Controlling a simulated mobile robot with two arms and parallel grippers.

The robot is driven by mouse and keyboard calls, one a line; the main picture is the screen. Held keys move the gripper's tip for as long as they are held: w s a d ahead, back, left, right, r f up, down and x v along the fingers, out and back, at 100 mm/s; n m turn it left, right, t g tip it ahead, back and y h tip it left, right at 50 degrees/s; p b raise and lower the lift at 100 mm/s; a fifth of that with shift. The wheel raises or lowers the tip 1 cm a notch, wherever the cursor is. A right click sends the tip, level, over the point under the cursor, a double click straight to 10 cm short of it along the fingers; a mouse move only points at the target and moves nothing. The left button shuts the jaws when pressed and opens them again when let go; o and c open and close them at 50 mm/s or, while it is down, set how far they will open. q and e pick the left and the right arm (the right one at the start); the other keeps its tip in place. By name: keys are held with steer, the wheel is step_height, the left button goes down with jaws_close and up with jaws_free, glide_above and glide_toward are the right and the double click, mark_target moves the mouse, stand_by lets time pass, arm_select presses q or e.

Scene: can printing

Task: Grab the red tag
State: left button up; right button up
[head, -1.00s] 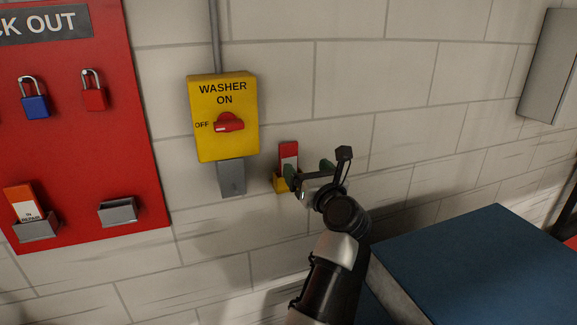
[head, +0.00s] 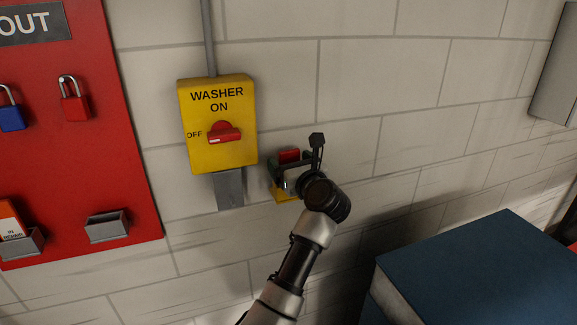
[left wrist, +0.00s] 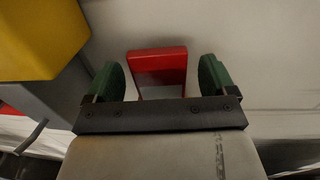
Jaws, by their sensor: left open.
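The red tag (head: 289,156) stands in a small yellow holder (head: 286,197) on the wall, right of the yellow washer switch box. In the head view my gripper hides most of the tag below its red top. My left gripper (head: 290,170) is open in front of the tag. In the left wrist view the red tag (left wrist: 158,70) shows between the two green fingertips of my left gripper (left wrist: 162,78), with a gap on each side. Its lower part is hidden behind the gripper body. My right gripper is not in view.
The yellow switch box (head: 217,122) with a red knob is close on the left. A red lockout board (head: 100,160) with padlocks and grey holders hangs further left. A blue-topped block (head: 480,265) is at the lower right. The wall right of the gripper is clear.

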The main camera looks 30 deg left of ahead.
arm_select(q)
steer(key=shift+w+a+f, duration=0.35)
steer(key=shift+w+a, duration=0.15)
steer(key=shift+w, duration=0.05)
steer(key=shift+w+a+f, duration=0.15)
steer(key=shift+w, duration=0.05)
steer(key=shift+s+r, duration=0.2)
steer(key=shift+s, duration=0.05)
steer(key=shift+s+d+r, duration=0.25)
steer(key=shift+s+d, duration=0.05)
steer(key=shift+d, duration=0.05)
steer(key=shift+c, duration=1.3)
steer(key=shift+s+d+r, duration=0.1)
steer(key=shift+s+d, duration=0.05)
steer(key=shift+c, duration=2.5)
steer(key=shift+f, duration=0.2)
steer(key=shift+c, duration=1.1)
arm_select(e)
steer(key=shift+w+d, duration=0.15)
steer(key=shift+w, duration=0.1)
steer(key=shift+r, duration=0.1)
